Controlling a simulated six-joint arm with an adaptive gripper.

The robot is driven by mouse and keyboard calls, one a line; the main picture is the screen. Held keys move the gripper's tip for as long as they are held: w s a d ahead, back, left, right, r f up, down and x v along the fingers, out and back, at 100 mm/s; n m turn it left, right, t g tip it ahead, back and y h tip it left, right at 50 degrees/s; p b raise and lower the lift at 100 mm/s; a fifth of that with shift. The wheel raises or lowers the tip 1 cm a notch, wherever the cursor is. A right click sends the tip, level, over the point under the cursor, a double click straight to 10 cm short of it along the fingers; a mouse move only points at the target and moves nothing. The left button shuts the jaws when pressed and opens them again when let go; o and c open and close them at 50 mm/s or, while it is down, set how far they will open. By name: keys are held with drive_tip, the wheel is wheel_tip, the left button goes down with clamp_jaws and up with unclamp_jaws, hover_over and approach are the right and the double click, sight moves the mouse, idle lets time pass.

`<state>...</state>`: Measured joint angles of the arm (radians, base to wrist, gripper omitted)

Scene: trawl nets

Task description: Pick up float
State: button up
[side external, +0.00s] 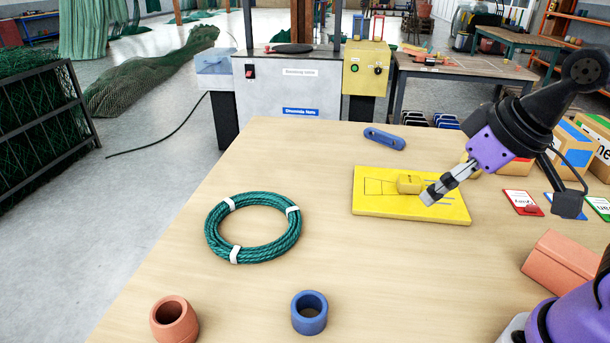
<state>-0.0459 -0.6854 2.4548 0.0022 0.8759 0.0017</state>
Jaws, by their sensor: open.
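No thing is plainly marked as the float. Two hollow round pieces could be it: an orange-brown one with a rounded wall (174,321) at the front left edge of the table, and a blue ring-shaped one (309,314) to its right. Both stand with their holes facing up. My gripper (432,194) comes in from the right, pointing down and left, far from both. It is open, with its tips beside a small yellow block (409,184) on a yellow board (435,212). I cannot tell whether the tips touch the block.
A green rope coil (252,228) lies mid-table. A blue oblong piece (384,139) lies at the back. An orange box (561,262), cards (522,202) and cartons (573,146) are at right. A yellow thing behind my gripper is mostly hidden. The table between coil and board is clear.

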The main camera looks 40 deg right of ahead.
drive_tip(key=w+a+n+y, duration=0.1)
drive_tip(key=w+a+n, duration=0.1)
drive_tip(key=w+a, duration=0.35)
drive_tip(key=n+g+y, duration=0.1)
drive_tip(key=n+y, duration=0.2)
drive_tip(key=n, duration=0.4)
approach(172, 318)
drive_tip(key=shift+s+a+f, duration=0.55)
drive_tip(key=shift+a, duration=0.1)
drive_tip(key=shift+w+x, duration=0.15)
drive_tip(key=shift+x, duration=1.4)
drive_tip(key=shift+w+x, duration=0.2)
drive_tip(key=shift+x, duration=1.3)
drive_tip(key=shift+r, duration=0.15)
drive_tip(key=c, duration=1.1)
